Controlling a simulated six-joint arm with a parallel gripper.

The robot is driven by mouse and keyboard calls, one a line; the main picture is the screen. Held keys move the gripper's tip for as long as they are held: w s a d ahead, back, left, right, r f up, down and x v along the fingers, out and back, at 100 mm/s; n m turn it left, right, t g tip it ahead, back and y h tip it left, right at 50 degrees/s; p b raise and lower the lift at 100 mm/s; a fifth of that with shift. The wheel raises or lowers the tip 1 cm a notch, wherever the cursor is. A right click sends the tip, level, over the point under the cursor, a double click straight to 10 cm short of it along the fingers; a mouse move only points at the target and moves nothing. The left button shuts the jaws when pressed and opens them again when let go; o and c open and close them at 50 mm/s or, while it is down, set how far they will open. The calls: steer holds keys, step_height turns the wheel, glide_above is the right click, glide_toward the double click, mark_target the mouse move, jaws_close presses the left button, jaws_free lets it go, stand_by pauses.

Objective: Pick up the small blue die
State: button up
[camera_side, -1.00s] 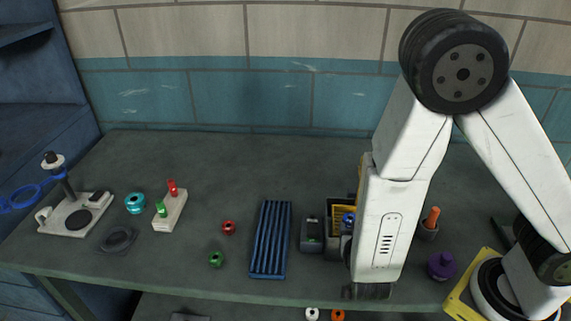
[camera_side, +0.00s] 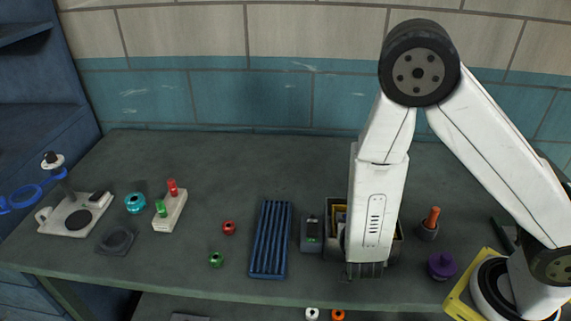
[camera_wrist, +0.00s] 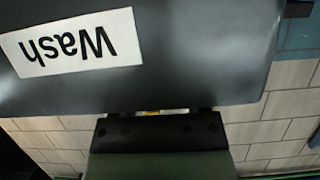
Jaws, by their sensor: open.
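I cannot make out the small blue die in either view now. My white arm hangs in front of an open bin (camera_side: 328,208) in the side view and covers much of it. Something yellow (camera_side: 340,214) shows inside the bin. My gripper (camera_wrist: 160,127) shows as a dark part low in the wrist view, open, with its fingertips hard to make out. In the side view the arm mostly hides it. A dark surface with an upside-down "Wash" label (camera_wrist: 75,45) fills the top of the wrist view.
A blue ribbed tray (camera_side: 270,240) and a small dark device (camera_side: 312,235) lie left of the bin. An orange-handled item in a cup (camera_side: 430,224) and a purple knob (camera_side: 441,265) stand to the right. The back middle of the bench is clear.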

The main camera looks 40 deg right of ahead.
steer(key=shift+w+d+f, duration=0.1)
steer(key=shift+w+d, duration=0.1)
steer(key=shift+d, duration=0.05)
stand_by(0.4)
jaws_close()
steer(key=shift+r, duration=5)
